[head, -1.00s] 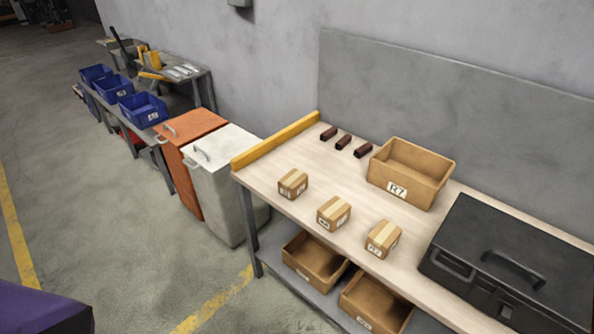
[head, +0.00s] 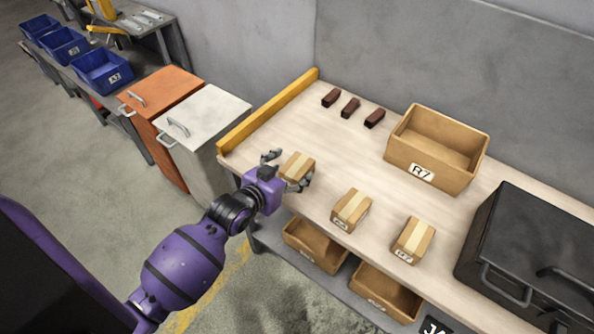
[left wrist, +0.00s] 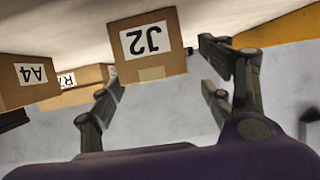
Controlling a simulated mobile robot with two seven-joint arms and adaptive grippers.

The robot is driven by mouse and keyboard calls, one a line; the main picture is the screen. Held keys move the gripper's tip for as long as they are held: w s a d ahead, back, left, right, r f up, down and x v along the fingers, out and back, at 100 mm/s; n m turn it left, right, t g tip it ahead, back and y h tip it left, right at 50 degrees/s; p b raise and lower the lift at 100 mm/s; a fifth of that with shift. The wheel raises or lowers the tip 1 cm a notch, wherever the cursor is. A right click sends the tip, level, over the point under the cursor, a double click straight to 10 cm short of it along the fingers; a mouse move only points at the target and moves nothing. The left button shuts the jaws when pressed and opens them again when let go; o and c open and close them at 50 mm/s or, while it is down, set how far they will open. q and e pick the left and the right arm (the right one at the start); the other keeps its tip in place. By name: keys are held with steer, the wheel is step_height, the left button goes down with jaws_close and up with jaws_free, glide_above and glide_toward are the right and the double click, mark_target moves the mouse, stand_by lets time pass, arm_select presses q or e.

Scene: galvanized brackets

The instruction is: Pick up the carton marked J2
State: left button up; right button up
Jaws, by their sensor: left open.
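The carton marked J2 (left wrist: 148,50) shows its label in the left wrist view. In the head view it is the leftmost of three small tan cartons (head: 298,166), near the table's left front edge. My left gripper (head: 288,170) is open at this carton, with one finger on its left side and the other at its right front. The left wrist view shows the carton between the spread fingers (left wrist: 160,88), near their tips, with no clear grip on it. The gripper hides part of the carton in the head view. My right gripper is not in view.
A carton marked A4 (left wrist: 26,82) and another carton (head: 413,240) stand to the right on the table. An open bin marked R7 (head: 425,172), three dark red blocks (head: 350,107) and a black case (head: 530,250) are also there. A yellow rail (head: 268,112) bounds the left end.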

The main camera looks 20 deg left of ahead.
mark_target(295, 168)
arm_select(q)
steer(key=shift+x, duration=2.35)
steer(key=shift+s+d+f, duration=0.1)
steer(key=shift+s+d, duration=0.05)
steer(key=c, duration=1.3)
steer(key=shift+c, duration=0.6)
